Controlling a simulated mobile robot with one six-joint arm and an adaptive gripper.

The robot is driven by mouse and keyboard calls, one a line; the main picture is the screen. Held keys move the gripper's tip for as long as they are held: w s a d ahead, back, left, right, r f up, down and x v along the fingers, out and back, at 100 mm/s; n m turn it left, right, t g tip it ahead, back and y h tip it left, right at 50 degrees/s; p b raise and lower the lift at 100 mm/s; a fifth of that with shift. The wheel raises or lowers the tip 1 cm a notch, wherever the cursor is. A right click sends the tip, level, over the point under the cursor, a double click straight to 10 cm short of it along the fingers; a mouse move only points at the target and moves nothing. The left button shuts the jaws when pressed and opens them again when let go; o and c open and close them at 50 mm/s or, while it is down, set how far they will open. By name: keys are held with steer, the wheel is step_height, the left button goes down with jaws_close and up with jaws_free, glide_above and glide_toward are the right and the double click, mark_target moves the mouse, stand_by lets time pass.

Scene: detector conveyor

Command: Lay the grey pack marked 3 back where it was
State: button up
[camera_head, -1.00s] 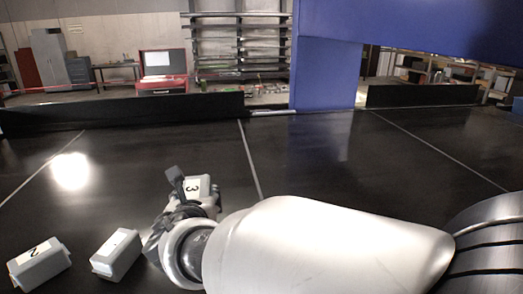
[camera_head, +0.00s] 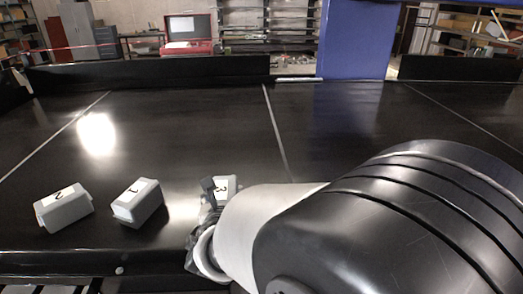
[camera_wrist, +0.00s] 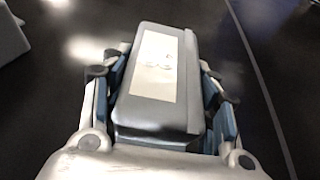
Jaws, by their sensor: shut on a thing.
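The grey pack marked 3 (camera_head: 227,186) is a box with a white label on top, over the black conveyor belt (camera_head: 200,130). My gripper (camera_head: 213,195) is shut on it, partly hiding it in the head view. In the wrist view the pack (camera_wrist: 157,75) lies lengthwise between the two fingers of my gripper (camera_wrist: 163,70), one on each long side. I cannot tell whether its underside touches the belt. The grey pack marked 1 (camera_head: 138,201) lies on the belt to its left, and the grey pack marked 2 (camera_head: 64,207) lies farther left.
Part of a grey pack (camera_wrist: 9,38) shows at the wrist view's left edge. The belt's near edge (camera_head: 110,257) runs below the packs. A low black wall (camera_head: 150,70) and a blue post (camera_head: 355,40) stand at the back. The belt behind the packs is clear.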

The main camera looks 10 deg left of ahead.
steer(key=shift+r, duration=0.15)
steer(key=o, duration=1.5)
steer(key=shift+f, duration=0.2)
steer(key=shift+r, duration=0.2)
steer(key=p+v, duration=0.2)
steer(key=v, duration=1)
steer(key=shift+f, duration=0.1)
steer(key=shift+s, duration=0.1)
